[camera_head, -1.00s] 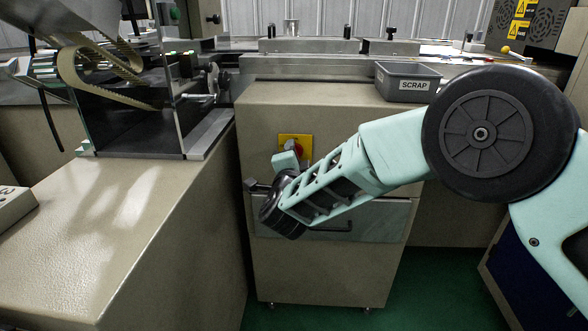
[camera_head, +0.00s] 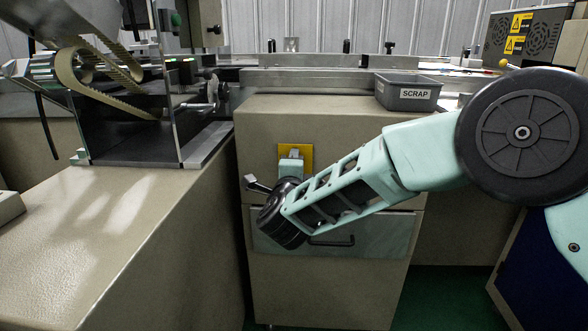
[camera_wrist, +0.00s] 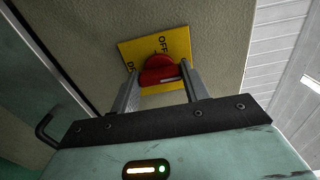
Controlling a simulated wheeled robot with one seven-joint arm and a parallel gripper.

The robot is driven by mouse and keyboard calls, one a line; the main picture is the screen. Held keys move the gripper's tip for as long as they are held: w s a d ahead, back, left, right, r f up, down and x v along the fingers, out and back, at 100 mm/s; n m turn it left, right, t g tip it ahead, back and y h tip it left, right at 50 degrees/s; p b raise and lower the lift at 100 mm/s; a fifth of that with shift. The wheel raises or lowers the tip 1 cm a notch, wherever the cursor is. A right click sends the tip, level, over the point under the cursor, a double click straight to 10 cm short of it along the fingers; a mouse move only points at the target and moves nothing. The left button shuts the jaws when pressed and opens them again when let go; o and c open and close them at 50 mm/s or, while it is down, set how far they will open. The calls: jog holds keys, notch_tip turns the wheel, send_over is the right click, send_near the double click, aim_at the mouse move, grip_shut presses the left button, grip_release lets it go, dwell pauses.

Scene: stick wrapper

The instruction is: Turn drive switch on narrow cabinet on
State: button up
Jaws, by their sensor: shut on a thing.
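The narrow cabinet (camera_head: 350,125) stands upright in the middle of the head view. A yellow plate (camera_head: 307,151) is on its front, near the top. My gripper (camera_head: 294,156) is in front of the plate there and hides the switch. In the wrist view, the red drive switch (camera_wrist: 160,72) sits on the yellow plate (camera_wrist: 178,43), with OFF printed beyond it. The two fingers of my gripper (camera_wrist: 159,80) are shut on the switch's red knob, one on each side. A white mark shows on the knob's near side.
A drawer front with a dark handle (camera_head: 332,241) is below the switch, behind my arm. A grey SCRAP bin (camera_head: 408,94) stands on the cabinet top. A beige machine with a belt (camera_head: 105,95) stands close on the left. Green floor shows at lower right.

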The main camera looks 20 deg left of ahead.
jog(key=o, duration=1)
jog(key=p+v, duration=0.2)
jog(key=v, duration=1.5)
jog(key=shift+s+d, duration=0.15)
jog(key=shift+s, duration=0.05)
